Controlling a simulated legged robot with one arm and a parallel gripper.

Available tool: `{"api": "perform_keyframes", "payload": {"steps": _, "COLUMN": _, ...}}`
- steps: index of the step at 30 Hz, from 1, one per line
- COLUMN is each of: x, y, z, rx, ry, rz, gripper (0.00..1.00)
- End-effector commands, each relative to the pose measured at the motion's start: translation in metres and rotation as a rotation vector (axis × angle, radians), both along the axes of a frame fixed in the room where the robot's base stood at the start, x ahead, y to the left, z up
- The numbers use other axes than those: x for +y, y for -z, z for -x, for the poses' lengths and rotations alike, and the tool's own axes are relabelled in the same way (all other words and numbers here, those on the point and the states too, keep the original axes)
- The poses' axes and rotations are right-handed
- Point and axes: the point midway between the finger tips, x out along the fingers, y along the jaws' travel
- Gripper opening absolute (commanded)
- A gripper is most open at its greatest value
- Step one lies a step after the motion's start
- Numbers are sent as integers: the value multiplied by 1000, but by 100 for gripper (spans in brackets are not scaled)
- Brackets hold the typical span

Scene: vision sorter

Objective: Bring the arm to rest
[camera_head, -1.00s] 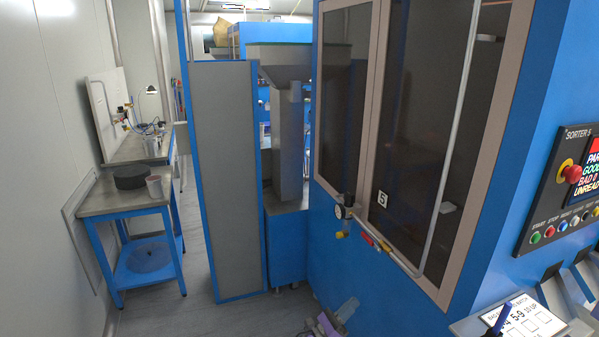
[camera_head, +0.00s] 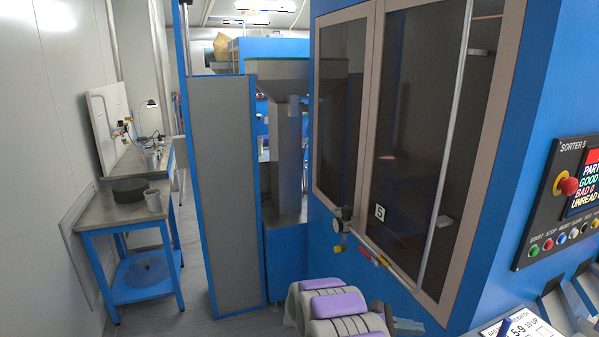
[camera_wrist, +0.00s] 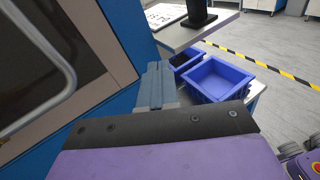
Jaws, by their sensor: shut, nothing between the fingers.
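My arm (camera_head: 335,308), white-grey with purple pads, is folded up at the bottom middle of the head view, in front of the blue sorter cabinet (camera_head: 400,296). My gripper (camera_wrist: 158,82) shows in the wrist view as two blue-grey fingers side by side, shut with nothing between them. The purple and black wrist housing (camera_wrist: 160,150) fills the lower part of that view. The fingers are seen against the cabinet's edge and the blue bins; whether anything touches them cannot be told, but nothing is held.
A yellow-black floor line (camera_wrist: 265,62) runs beyond. The control panel (camera_head: 570,200) is at right. A blue-legged bench (camera_head: 125,215) stands left, with clear floor beside it.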

Motion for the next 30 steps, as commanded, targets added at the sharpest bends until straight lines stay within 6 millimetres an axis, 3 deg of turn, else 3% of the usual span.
{"api": "perform_keyframes", "payload": {"steps": 3, "x": -4, "y": -18, "z": 29, "rx": -61, "ry": 70, "rz": -93, "gripper": 0}}
{"api": "perform_keyframes", "payload": {"steps": 17, "x": 10, "y": -58, "z": 153, "rx": -311, "ry": 356, "rz": -425, "gripper": 0}}
{"api": "perform_keyframes", "payload": {"steps": 23, "x": 23, "y": -71, "z": 209, "rx": -432, "ry": 496, "rz": -555, "gripper": 0}}
{"api": "perform_keyframes", "payload": {"steps": 30, "x": 53, "y": -81, "z": 271, "rx": -589, "ry": 672, "rz": -699, "gripper": 0}}
